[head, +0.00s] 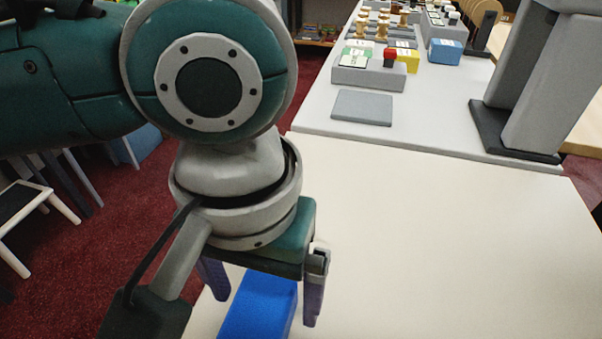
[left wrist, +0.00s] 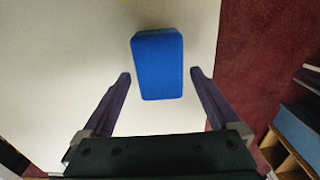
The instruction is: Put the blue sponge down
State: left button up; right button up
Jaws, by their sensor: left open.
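The blue sponge (head: 258,306) lies on the cream counter (head: 430,240) near its left edge in the head view, partly hidden by my left gripper. My left gripper (head: 265,298) is above it with its fingers apart. In the left wrist view the whole top of the sponge (left wrist: 158,64) shows, with the open fingers of the left gripper (left wrist: 161,88) to either side and visible gaps between them and the sponge. My right gripper is not in either view.
At the back, a grey counter section holds a flat grey slab (head: 362,108), a block with a red knob (head: 390,58), a yellow block (head: 407,59) and a blue-and-white box (head: 445,51). A tall grey stand (head: 545,90) is at the right. The counter's middle is clear.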

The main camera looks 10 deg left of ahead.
pick_arm(q)
notch_tip(320, 180, up, 12)
jog(key=p, duration=0.4)
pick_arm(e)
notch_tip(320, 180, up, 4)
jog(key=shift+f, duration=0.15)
pick_arm(q)
jog(key=m+t+h, duration=0.1)
jog(key=t+h, duration=0.2)
send_near(265, 296)
jog(key=s+f, duration=0.2)
jog(key=shift+s+d+f, duration=0.25)
jog(key=shift+d, duration=0.15)
jog(key=s+a+f+y, duration=0.2)
jog(key=s+a, duration=0.2)
jog(key=a, duration=0.5)
jog(key=shift+s+m+t+y, duration=0.15)
jog(key=shift+m+t+y, duration=0.15)
jog(key=shift+y, duration=0.1)
jog(key=shift+r, duration=0.2)
